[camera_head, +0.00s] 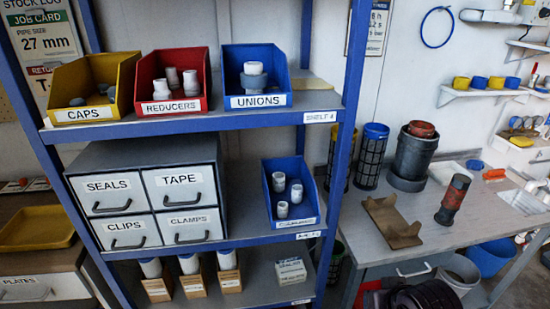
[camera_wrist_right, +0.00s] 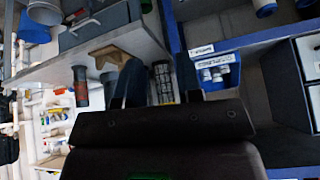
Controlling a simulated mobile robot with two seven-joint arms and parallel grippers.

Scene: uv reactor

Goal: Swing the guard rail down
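I cannot make out a guard rail in either view. The blue shelf unit (camera_head: 345,130) stands at the left and middle of the head view; its front edges and posts are blue. My right gripper (camera_wrist_right: 157,88) shows in the right wrist view with its two dark fingers apart and nothing held between them. It is tilted, with the workbench and shelf unit beyond it. A dark shape at the bottom of the head view may be part of my right arm. My left gripper is not in view.
The shelf unit holds the caps bin (camera_head: 92,90), reducers bin (camera_head: 172,82), unions bin (camera_head: 256,78), a grey drawer cabinet (camera_head: 145,160) and a lower blue bin (camera_head: 291,195).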

